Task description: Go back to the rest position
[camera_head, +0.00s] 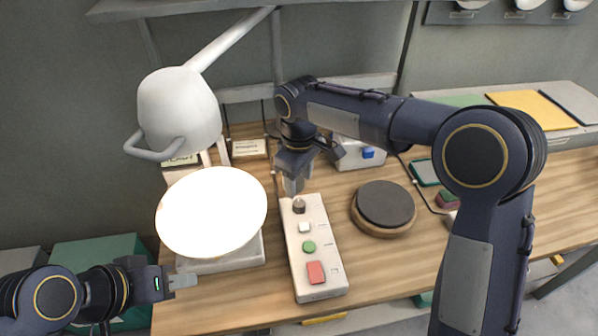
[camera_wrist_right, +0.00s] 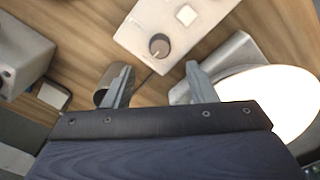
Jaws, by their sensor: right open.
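My right gripper (camera_head: 293,185) is open and empty, pointing down just above and behind the dark knob (camera_head: 299,206) of the white control box (camera_head: 318,252). In the right wrist view the two fingers of my right gripper (camera_wrist_right: 157,80) stand apart, with the knob (camera_wrist_right: 159,46) ahead of them and nothing between them. My left gripper (camera_head: 185,281) is at the lower left, pointing right, close to the front of the white base under the plate; its finger gap does not show. A bright white plate (camera_head: 212,212) lies over that base (camera_head: 222,258), its surface overexposed.
A white lamp (camera_head: 180,108) hangs above the plate. The control box also has a white, a green (camera_head: 309,246) and a red button (camera_head: 316,272). A dark round pad (camera_head: 385,203) lies right of it. A grey box with a blue knob (camera_head: 368,153) stands behind. The front right tabletop is fairly clear.

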